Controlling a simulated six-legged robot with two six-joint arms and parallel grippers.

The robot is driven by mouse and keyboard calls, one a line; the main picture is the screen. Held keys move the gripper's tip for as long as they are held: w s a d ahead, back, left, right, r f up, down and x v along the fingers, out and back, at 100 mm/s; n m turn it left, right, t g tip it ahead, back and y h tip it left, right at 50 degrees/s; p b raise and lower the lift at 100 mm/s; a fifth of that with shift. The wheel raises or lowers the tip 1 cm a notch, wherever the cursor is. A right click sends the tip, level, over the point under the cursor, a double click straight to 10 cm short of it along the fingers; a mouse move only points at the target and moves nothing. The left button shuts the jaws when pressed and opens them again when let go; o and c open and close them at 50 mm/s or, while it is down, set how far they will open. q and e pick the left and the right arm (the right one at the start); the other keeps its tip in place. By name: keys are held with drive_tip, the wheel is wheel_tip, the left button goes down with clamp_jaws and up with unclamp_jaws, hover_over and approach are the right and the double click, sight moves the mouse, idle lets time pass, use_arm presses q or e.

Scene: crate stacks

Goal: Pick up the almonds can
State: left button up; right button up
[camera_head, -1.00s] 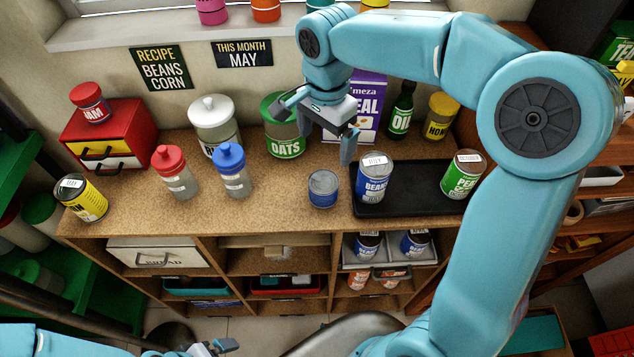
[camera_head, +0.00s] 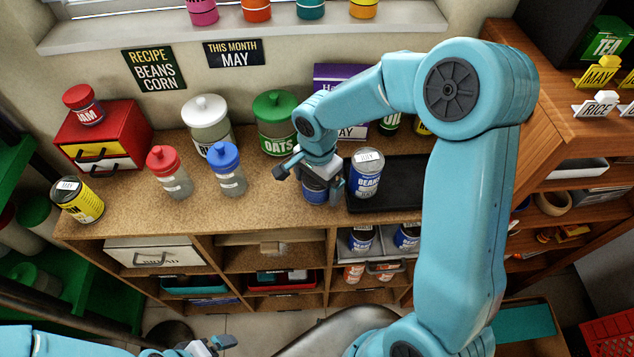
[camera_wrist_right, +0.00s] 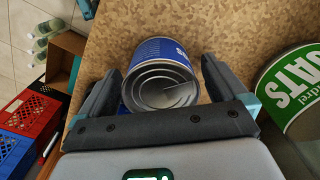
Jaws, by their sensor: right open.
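A short blue can with a bare metal lid (camera_head: 314,190) stands on the cork-coloured counter, left of the black tray; its label is too hidden to read as almonds. My right gripper (camera_head: 310,180) is open above it, with fingers on either side. In the right wrist view the can (camera_wrist_right: 160,78) sits between the open fingers of the right gripper (camera_wrist_right: 158,70), with no clear grip on it. My left gripper (camera_head: 208,346) is at the bottom edge, partly cut off, and its jaw is unclear.
A blue beans can (camera_head: 366,174) stands close right of my right gripper, on the black tray (camera_head: 410,185). The oats jar (camera_head: 275,125) is behind, and a blue-capped bottle (camera_head: 229,172) is to the left. Counter between bottle and gripper is clear.

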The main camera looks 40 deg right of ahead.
drive_tip(key=c, duration=1.3)
drive_tip(key=shift+r, duration=0.1)
